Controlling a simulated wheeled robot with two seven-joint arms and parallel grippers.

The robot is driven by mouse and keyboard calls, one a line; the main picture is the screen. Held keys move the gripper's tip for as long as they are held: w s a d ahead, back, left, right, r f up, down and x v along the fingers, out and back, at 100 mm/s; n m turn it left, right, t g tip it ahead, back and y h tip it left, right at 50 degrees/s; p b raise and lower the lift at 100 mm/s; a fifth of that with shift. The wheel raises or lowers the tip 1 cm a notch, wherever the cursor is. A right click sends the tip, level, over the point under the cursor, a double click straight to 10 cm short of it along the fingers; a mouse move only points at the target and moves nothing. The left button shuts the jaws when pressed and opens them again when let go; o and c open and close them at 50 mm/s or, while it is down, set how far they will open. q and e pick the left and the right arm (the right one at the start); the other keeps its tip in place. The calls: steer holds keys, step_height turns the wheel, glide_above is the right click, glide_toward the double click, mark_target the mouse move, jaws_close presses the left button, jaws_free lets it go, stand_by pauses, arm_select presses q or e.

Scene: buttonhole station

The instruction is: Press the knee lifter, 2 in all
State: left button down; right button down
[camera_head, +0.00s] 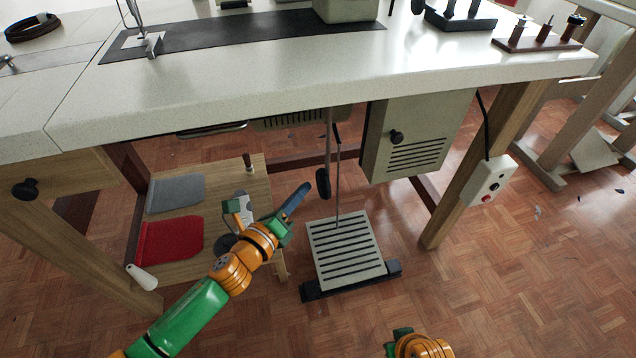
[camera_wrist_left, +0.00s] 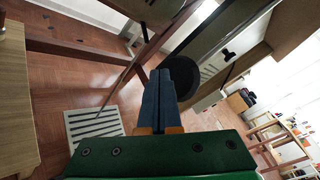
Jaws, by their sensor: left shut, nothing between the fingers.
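The knee lifter is a dark oval pad (camera_head: 323,183) on a thin rod hanging below the table's front edge. In the left wrist view the pad (camera_wrist_left: 184,74) shows as a dark disc just beyond my fingertips. My left gripper (camera_head: 303,188) is shut and empty, its blue fingers pointing up and right at the pad from its left. In the head view a small gap shows between fingertips and pad. The left wrist view shows the shut fingers (camera_wrist_left: 158,77) overlapping the disc's left edge. Part of my right arm shows at the bottom of the head view, without its fingers.
A slatted foot pedal (camera_head: 347,248) stands on the floor below the pad. A grey box (camera_head: 415,135) hangs under the tabletop (camera_head: 300,85) to the right. A low wooden shelf with red cloth (camera_head: 170,239) and grey cloth (camera_head: 175,193) is at left. Table legs flank the space.

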arm_select(q)
steer(key=a, duration=0.2)
steer(key=s+a, duration=0.1)
steer(key=a, duration=0.1)
steer(key=shift+s+a+p, duration=0.1)
steer(key=shift+a+p, duration=0.25)
steer(key=shift+a, duration=0.05)
arm_select(e)
steer(key=shift+r, duration=0.3)
stand_by(2.1)
